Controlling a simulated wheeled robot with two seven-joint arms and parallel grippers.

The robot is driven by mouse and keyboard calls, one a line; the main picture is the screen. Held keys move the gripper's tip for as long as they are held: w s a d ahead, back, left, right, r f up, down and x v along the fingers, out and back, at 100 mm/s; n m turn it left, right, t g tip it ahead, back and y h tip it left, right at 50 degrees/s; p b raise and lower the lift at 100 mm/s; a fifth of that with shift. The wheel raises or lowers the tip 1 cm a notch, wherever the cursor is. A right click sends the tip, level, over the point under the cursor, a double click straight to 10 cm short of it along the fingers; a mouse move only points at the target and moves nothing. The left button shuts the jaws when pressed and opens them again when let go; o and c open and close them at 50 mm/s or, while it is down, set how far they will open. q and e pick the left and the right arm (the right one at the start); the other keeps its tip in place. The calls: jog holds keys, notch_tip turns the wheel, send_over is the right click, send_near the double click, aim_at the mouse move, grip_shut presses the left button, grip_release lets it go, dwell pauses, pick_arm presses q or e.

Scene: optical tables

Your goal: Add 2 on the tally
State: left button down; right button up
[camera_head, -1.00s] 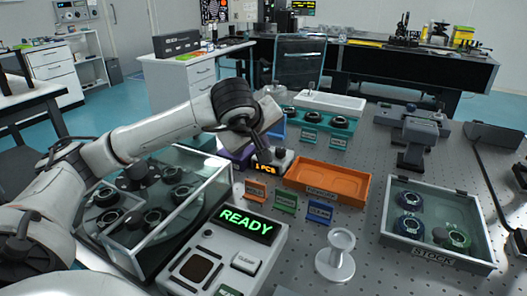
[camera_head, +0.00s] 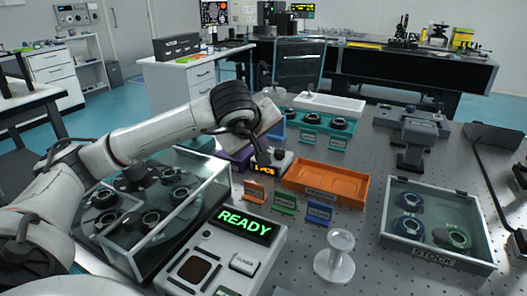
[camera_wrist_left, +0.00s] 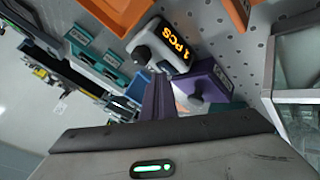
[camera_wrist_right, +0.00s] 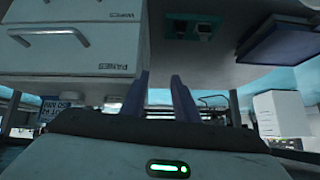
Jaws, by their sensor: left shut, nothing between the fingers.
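The tally counter (camera_head: 283,158) is a small pale box with an orange display and a dark knob-like button on the far side of the bench. In the left wrist view the counter (camera_wrist_left: 184,64) reads "1 PCS", and its dark button (camera_wrist_left: 141,53) shows beside the display. My left gripper (camera_head: 262,160) is shut and empty, pointing down at the counter and partly covering its display in the head view. In the left wrist view its fingertips (camera_wrist_left: 157,84) appear close to the button; contact cannot be told. My right gripper (camera_wrist_right: 159,82) is open and empty, away from the counter.
An orange tray (camera_head: 327,199) lies right of the counter, with small coloured label cards in front. A READY panel (camera_head: 244,224), a glass-walled case (camera_head: 222,190), a white pedestal (camera_head: 334,262) and a STOCK box (camera_head: 433,257) stand nearer. A purple bin (camera_wrist_left: 212,84) adjoins the counter.

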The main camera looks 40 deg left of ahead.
pick_arm(q)
jog(key=shift+d+f, duration=0.25)
jog(key=shift+f, duration=0.1)
jog(key=shift+s+a+r+p, duration=0.1)
jog(key=shift+r+p, duration=0.6)
jog(key=shift+r, duration=0.2)
jog(key=shift+r+p, duration=0.4)
jog(key=shift+r, duration=0.05)
notch_tip(320, 180, up, 4)
jog(key=p, duration=0.3)
jog(key=shift+a+r, duration=0.1)
